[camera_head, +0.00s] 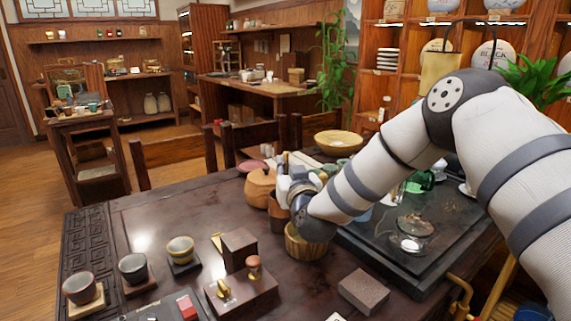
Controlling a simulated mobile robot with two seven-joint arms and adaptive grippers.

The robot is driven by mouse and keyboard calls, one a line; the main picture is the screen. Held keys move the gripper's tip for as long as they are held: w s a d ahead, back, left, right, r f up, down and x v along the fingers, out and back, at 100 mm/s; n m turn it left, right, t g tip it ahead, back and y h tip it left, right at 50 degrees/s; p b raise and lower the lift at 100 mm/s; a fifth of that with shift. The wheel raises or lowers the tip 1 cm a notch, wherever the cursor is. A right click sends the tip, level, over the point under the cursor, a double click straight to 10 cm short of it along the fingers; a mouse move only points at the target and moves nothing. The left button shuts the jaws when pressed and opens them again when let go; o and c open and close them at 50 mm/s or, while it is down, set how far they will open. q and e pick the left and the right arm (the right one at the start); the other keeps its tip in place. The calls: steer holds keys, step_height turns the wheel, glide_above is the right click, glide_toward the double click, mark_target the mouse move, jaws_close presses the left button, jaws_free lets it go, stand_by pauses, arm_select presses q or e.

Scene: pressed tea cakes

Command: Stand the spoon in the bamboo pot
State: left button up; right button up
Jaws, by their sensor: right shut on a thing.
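The bamboo pot (304,246) is a light, ribbed, round cup on the dark table, just left of the black tea tray. My right arm reaches in from the right, and its wrist hangs over the pot and hides part of its top. My left gripper is not in view.
The black tea tray (385,268) holds a glass lidded vessel (411,233). A lidded tan jar (259,187) and a brown cup (279,214) stand close behind the pot. A dark block (363,291) lies in front. Several small cups stand at the left; the table's left middle is clear.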

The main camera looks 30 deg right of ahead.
steer(key=o, duration=0.8)
steer(key=v, duration=1.2)
